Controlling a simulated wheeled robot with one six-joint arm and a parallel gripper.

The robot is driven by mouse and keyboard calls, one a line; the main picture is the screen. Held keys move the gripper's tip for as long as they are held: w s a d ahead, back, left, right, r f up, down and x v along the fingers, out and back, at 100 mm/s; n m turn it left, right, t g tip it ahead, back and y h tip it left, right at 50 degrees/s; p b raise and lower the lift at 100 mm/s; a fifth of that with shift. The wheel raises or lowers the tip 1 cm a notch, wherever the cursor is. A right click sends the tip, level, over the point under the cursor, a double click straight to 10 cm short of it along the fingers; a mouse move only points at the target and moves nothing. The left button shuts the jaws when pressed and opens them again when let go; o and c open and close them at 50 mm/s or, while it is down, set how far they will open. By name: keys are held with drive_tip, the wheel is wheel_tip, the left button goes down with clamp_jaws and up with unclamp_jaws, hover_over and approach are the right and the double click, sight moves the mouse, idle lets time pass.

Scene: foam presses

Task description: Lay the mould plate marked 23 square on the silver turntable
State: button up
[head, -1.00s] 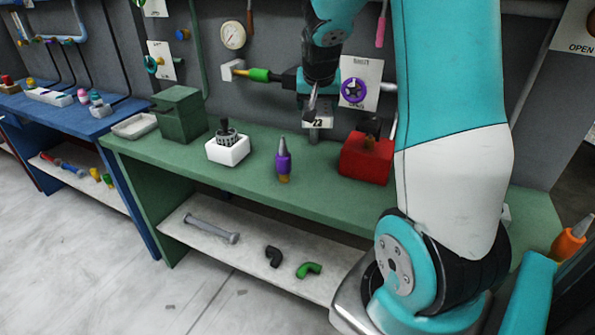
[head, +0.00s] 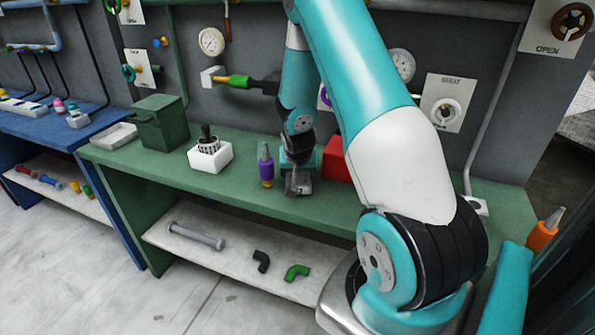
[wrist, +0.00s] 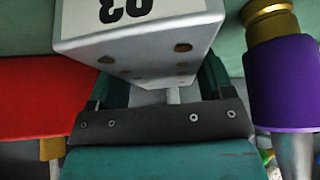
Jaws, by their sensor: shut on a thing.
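My gripper (head: 297,180) is low over the green bench, between the purple bottle-like tool and the red box. It is shut on a silver-grey block, the mould plate (wrist: 140,35), also partly visible in the head view (head: 302,188). In the wrist view the block has a white label with dark digits, upside down and cut off by the top edge, so I cannot read the number surely. Several brown round spots dot its near face. Whether the block touches the bench is unclear. I cannot make out the silver turntable in either view.
The purple tool (head: 265,167) stands close left of my gripper; it shows at the wrist view's right (wrist: 282,85). The red box (head: 336,158) is close right. A white block (head: 210,158) with a dark knob and a green box (head: 160,122) stand further left.

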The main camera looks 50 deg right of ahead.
drive_tip(key=shift+f, duration=0.4)
drive_tip(key=shift+f, duration=0.1)
drive_tip(key=o, duration=1.3)
